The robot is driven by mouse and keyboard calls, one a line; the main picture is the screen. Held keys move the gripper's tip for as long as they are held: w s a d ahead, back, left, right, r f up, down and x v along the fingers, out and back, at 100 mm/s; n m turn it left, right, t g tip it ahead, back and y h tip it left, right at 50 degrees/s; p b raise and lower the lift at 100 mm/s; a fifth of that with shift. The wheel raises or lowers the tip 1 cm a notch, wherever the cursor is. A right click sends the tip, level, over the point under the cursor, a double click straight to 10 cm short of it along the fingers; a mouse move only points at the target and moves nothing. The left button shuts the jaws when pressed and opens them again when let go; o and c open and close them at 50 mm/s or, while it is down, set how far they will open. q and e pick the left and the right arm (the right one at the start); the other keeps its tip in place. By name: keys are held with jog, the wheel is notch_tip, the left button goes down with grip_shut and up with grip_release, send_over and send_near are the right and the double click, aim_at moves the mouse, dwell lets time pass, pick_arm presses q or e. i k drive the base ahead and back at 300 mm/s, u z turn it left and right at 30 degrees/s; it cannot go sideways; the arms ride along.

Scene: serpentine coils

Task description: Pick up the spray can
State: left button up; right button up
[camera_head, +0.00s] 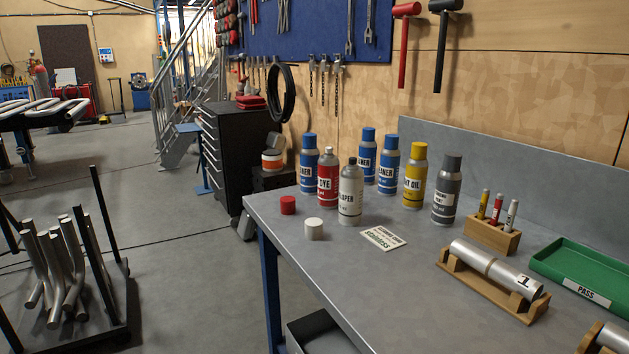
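Several spray cans stand upright on the grey workbench (370,290). A red can (327,181) labelled "DYE" and a silver-white can (350,194), its label partly readable as "...LOPER", are uncapped. Blue-capped cans with "...NER" labels stand at the left (309,165), behind (367,158) and in the middle (387,166). A yellow can (414,178) labelled with "OIL" and a grey can (447,193) stand to the right. A loose red cap (288,205) and white cap (314,229) lie in front. Neither of my grippers is in view.
A white card (384,239) lies before the cans. At right are a wooden marker holder (493,237), a metal tube on a wooden cradle (496,271) and a green "PASS" tray (585,270). A rack of bent pipes (65,260) stands on the floor at left. The bench's front-left is clear.

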aim_at(328, 164)
jog(key=k, duration=0.5)
jog(key=u, duration=1.05)
jog(key=i, duration=1.35)
